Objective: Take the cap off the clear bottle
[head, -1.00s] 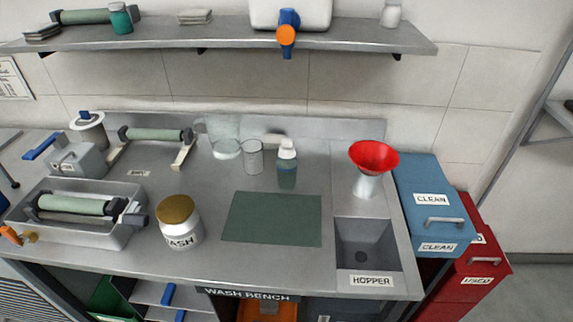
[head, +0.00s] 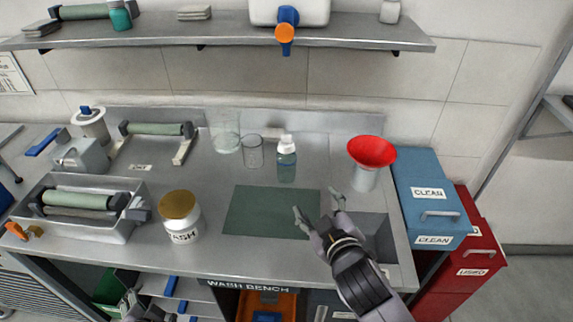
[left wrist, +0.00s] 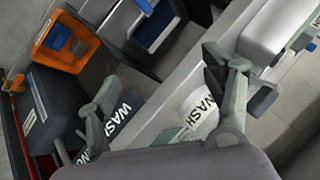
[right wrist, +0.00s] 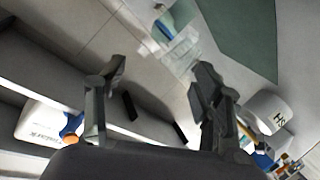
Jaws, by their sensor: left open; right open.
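The clear bottle (head: 286,167) holds blue-green liquid and stands upright on the bench, behind the green mat (head: 250,212). Its white cap (head: 286,142) is on top. My right gripper (head: 317,205) is open and empty over the mat's right edge, in front and to the right of the bottle, apart from it. Its spread fingers also show in the right wrist view (right wrist: 159,68). My left gripper is low at the bottom edge of the head view, partly cut off. In the left wrist view (left wrist: 160,75) its fingers are spread and empty, in front of the bench.
A glass beaker (head: 253,152) and a clear jug (head: 226,132) stand left of the bottle. A gold-lidded WASH jar (head: 181,216) stands left of the mat.

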